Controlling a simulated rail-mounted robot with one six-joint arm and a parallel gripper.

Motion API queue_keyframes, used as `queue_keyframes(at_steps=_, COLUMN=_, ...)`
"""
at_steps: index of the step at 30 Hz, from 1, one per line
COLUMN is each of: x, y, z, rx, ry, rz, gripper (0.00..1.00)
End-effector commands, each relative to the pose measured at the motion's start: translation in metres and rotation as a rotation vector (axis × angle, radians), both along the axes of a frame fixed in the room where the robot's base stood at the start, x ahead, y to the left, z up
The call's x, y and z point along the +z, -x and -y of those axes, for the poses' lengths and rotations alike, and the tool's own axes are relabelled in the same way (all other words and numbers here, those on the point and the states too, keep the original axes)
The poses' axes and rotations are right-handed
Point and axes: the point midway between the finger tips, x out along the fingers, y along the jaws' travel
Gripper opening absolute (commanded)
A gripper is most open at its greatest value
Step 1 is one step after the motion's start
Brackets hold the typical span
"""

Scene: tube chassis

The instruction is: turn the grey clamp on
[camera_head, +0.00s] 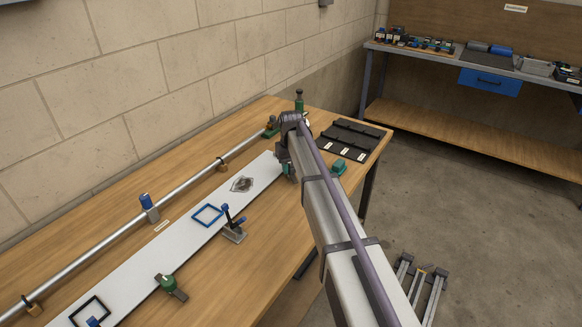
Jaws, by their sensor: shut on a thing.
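The grey clamp (233,232) stands on the near edge of the long white plate (140,268). It has a grey base and a dark lever with blue tips, and the lever points up. My gripper (287,164) is at the far right end of the plate, behind and to the right of the grey clamp and well apart from it. My arm hides most of the jaws. A small green part (289,170) shows at the jaws, and they appear shut on it. I cannot tell its full shape.
Green clamps stand at the plate's near edge (170,286) and beyond its far end (270,129). A metal tube (105,241) runs along the wall side. Blue (207,215) and black (90,311) frames mark the plate. A black tray (350,138) and green block (340,166) lie right of my arm.

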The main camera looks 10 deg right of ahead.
Motion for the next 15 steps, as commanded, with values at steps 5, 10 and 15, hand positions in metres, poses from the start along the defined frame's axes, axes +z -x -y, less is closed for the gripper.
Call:
queue_keyframes(at_steps=5, x=-0.0002, y=0.0005, z=0.0001, rx=0.166, ry=0.000, rz=-0.001, gripper=0.08)
queue_keyframes(at_steps=10, x=-0.0002, y=0.0006, z=0.0001, rx=0.324, ry=0.000, rz=-0.001, gripper=0.08)
queue_keyframes(at_steps=15, x=-0.0003, y=0.0006, z=0.0001, rx=0.465, ry=0.000, rz=-0.001, gripper=0.08)
